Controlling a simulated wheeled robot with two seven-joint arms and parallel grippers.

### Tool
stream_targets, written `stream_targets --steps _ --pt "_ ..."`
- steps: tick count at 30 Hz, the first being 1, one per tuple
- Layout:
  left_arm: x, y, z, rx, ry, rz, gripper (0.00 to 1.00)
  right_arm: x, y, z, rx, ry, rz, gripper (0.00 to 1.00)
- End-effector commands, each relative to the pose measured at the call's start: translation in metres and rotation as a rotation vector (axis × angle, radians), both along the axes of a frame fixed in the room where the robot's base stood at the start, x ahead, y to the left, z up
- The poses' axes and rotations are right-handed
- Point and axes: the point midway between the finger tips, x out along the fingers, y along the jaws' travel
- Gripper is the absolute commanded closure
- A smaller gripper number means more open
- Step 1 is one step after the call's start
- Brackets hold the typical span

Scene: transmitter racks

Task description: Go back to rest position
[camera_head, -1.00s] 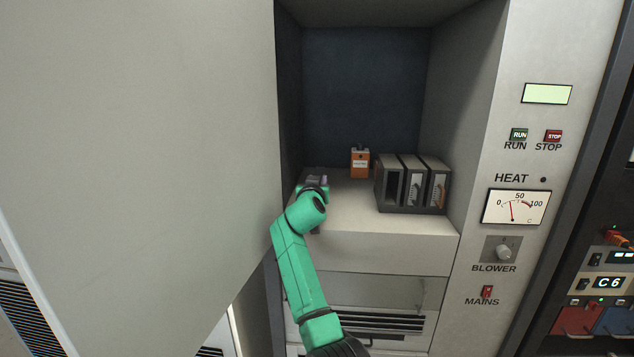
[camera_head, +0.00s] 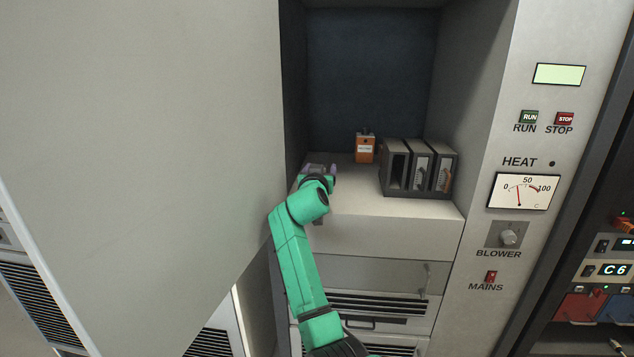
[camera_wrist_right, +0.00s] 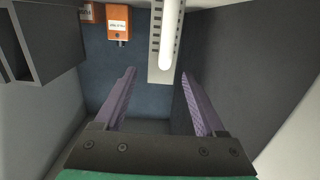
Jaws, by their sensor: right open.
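My right gripper (camera_head: 320,170) is at the left side of the open cabinet bay, over the pale shelf (camera_head: 380,222). Its green arm comes up from the bottom of the head view. In the right wrist view its two purple fingers (camera_wrist_right: 158,75) stand apart with nothing between them. A white tube on a slotted strip (camera_wrist_right: 164,45) shows beyond the fingertips; I cannot tell its distance. My left gripper is not in view.
An orange box (camera_head: 365,149) and a dark rack with several slots (camera_head: 418,170) stand on the shelf right of the gripper. A large grey door panel (camera_head: 130,120) fills the left. The control panel (camera_head: 530,60) is on the right.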

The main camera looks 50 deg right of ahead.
Motion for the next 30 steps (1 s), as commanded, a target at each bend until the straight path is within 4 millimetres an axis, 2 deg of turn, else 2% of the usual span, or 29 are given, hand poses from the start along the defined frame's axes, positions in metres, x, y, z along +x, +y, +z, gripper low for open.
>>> stream_targets --steps 7,12,16,24,26,29,30 --pt "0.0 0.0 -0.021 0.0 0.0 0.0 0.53 -0.04 0.054 -0.001 0.001 -0.002 0.004 0.28" --pt "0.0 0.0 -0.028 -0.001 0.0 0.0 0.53 -0.062 0.083 0.003 -0.001 -0.001 0.002 0.28" --pt "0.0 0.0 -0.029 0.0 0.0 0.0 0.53 -0.069 0.091 0.005 0.0 -0.001 0.001 0.28" --pt "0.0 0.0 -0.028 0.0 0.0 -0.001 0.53 -0.069 0.092 0.004 -0.001 0.004 0.003 0.28" --pt "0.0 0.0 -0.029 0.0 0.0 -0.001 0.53 -0.068 0.095 -0.007 0.005 0.032 0.018 0.28" --pt "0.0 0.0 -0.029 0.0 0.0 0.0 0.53 -0.068 0.111 -0.057 0.036 0.156 0.097 0.28" --pt "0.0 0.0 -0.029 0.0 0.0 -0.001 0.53 -0.07 0.122 -0.087 0.057 0.233 0.149 0.28"
